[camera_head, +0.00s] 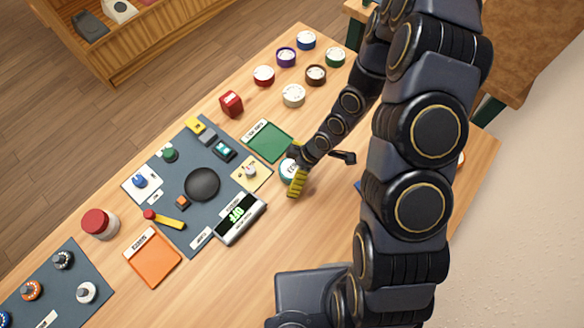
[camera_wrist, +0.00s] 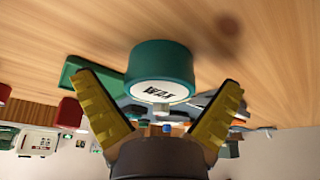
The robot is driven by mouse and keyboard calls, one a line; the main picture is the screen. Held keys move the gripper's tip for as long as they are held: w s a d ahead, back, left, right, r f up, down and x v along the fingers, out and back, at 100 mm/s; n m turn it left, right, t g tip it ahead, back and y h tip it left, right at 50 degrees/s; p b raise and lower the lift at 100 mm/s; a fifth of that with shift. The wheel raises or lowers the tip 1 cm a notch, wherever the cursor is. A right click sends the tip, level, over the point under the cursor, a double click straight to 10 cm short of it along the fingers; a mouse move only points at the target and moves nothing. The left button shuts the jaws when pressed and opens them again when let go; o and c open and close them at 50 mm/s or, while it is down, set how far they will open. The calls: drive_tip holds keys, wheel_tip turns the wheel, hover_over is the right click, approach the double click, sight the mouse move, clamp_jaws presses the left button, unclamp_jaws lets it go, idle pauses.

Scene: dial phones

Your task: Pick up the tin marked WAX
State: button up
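The tin marked WAX (camera_wrist: 160,72) is green with a white label face and sits between my gripper's fingers in the wrist view, which appears upside down. My gripper (camera_wrist: 157,82) is open, with its two yellow ribbed fingers spread on either side of the tin. A gap shows between each finger and the tin. In the head view my gripper (camera_head: 298,172) is low over the table, right of the green tray. A tin with a white top (camera_head: 287,169) shows there, mostly hidden by my gripper; its lettering is only partly visible.
The green tray (camera_head: 270,142) and a grey mat (camera_head: 174,205) with a scale (camera_head: 240,219) and small items lie left of my gripper. Several other tins, including a white one (camera_head: 293,96), and a red box (camera_head: 231,104) stand farther back.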

drive_tip(key=c, duration=0.9)
drive_tip(key=shift+r, duration=0.1)
